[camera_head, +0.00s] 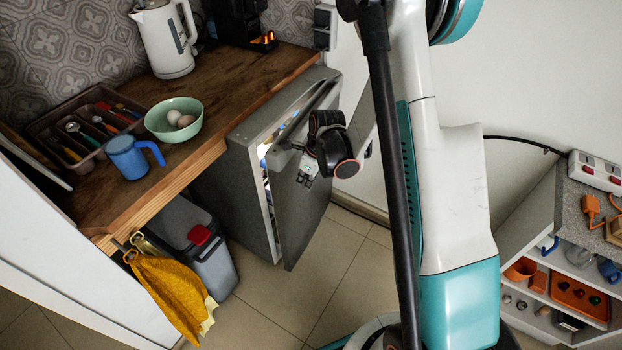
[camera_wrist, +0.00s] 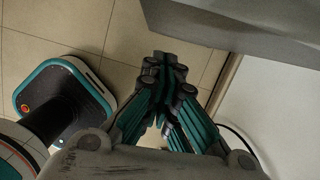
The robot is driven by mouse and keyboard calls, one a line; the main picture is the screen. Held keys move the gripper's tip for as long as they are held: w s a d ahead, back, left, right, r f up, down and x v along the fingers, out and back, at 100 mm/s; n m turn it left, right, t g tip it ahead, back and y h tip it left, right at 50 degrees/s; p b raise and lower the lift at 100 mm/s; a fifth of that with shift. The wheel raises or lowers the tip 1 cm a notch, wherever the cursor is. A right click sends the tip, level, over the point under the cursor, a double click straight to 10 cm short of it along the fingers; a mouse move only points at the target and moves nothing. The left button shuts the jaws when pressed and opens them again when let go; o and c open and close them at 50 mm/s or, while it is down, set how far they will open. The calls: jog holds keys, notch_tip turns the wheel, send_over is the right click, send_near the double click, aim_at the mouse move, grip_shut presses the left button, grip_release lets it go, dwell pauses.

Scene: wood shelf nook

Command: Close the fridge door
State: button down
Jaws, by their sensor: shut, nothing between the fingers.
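The small grey fridge (camera_head: 232,190) stands at the right end of the wooden counter. Its door (camera_head: 303,205) is ajar, with a narrow lit gap showing white and coloured contents inside. My gripper's dark wrist end is at the upper part of the door in the head view, and it hides some of the door's top edge. In the wrist view my gripper (camera_wrist: 165,65) has its fingers together and empty, just below a grey panel (camera_wrist: 240,28) that looks like part of the fridge. I cannot tell whether the fingers touch the door.
The counter (camera_head: 223,83) holds a kettle (camera_head: 165,40), a green bowl with eggs (camera_head: 174,118), a blue mug (camera_head: 131,155) and a utensil tray (camera_head: 62,128). A bin (camera_head: 205,260) and a yellow towel (camera_head: 172,292) are below. Tiled floor (camera_head: 335,275) is clear before the door. Shelves (camera_head: 535,235) stand right.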

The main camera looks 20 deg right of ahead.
jog(key=shift+w+a+r+b, duration=0.15)
jog(key=shift+w+a+b, duration=0.2)
jog(key=shift+w+a, duration=0.8)
jog(key=w+a, duration=0.4)
jog(key=shift+r, duration=0.1)
